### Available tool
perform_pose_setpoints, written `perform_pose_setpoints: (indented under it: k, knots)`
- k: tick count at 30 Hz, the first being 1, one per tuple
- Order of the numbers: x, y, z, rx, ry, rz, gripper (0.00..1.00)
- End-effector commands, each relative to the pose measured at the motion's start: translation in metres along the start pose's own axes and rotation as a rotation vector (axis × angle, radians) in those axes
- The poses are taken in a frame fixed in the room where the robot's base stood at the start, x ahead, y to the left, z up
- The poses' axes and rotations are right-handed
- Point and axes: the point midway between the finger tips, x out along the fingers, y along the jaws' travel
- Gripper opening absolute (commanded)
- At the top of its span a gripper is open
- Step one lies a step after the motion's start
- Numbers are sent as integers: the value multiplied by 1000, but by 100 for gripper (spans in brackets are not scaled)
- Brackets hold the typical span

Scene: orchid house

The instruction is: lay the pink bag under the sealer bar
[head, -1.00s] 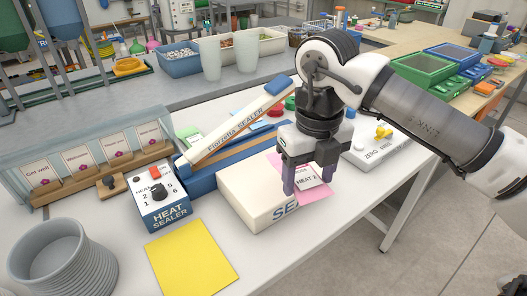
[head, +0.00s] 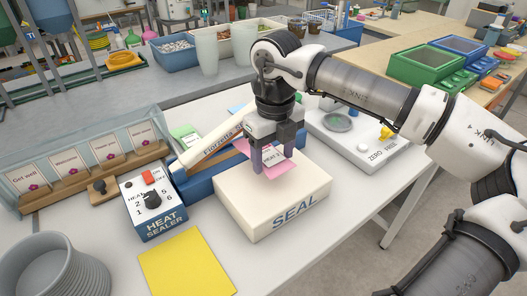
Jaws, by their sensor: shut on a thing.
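The bar's upper end is hidden behind my gripper. The HEAT SEALER control box (head: 151,203) stands at the left of the base, with a black dial and a red switch.
A yellow sheet (head: 187,262) lies in front of the control box. A grey ribbed pot (head: 55,270) stands at front left, and a card rack (head: 85,165) behind it.

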Motion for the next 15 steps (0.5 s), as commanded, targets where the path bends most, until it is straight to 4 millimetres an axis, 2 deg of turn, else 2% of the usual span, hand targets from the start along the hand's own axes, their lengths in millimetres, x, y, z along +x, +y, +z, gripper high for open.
perform_pose_setpoints:
  k: [3,11,15]
  knots:
    - [-1,0,18,-1,0,2,41]
    - [-1,1,36,-2,0,1,41]
    - [23,1,34,-1,1,4,41]
